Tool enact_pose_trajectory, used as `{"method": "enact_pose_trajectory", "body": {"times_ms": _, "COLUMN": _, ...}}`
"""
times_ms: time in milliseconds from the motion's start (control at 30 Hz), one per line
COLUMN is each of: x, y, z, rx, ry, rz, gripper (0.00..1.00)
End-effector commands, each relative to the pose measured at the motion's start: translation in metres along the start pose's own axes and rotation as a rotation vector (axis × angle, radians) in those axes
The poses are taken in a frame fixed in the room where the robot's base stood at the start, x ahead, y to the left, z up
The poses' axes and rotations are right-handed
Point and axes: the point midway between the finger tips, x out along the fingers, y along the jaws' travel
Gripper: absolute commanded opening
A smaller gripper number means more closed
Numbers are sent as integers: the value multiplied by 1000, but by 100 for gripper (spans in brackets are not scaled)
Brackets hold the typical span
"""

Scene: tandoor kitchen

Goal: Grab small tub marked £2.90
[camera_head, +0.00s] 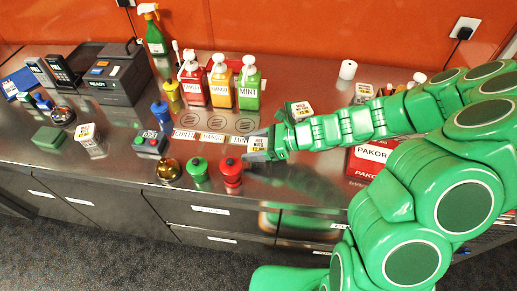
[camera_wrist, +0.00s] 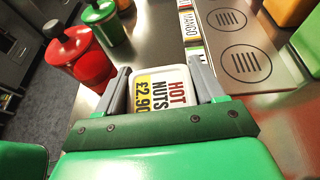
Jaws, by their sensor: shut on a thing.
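The small white tub (camera_wrist: 162,82) has a label reading "HOT NUTS £2.90". It sits between the two grey fingers of my gripper (camera_wrist: 160,82) in the wrist view, with its label facing the camera. My gripper (camera_head: 259,147) is shut on it. In the head view the tub (camera_head: 257,142) shows at the end of my green arm, near the middle of the counter. I cannot tell whether its base touches the counter.
A red pot (camera_head: 231,175), a green pot (camera_head: 199,172) and a brass bell (camera_head: 168,170) stand at the counter's front edge. Sauce pumps (camera_head: 221,85) stand behind. Another labelled tub (camera_head: 299,110) is behind my arm. A PAKORA box (camera_head: 364,163) is to the right.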

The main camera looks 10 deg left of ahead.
Motion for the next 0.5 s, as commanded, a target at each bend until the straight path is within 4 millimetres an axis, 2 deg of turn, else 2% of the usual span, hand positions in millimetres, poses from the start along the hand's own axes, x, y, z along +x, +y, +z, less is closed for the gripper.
{"method": "enact_pose_trajectory", "body": {"times_ms": 267, "x": -1, "y": 0, "z": 2, "rx": -1, "ry": 0, "rz": 0, "gripper": 33}}
{"method": "enact_pose_trajectory", "body": {"times_ms": 500, "x": -8, "y": 0, "z": 18, "rx": -3, "ry": 2, "rz": -1, "gripper": 33}}
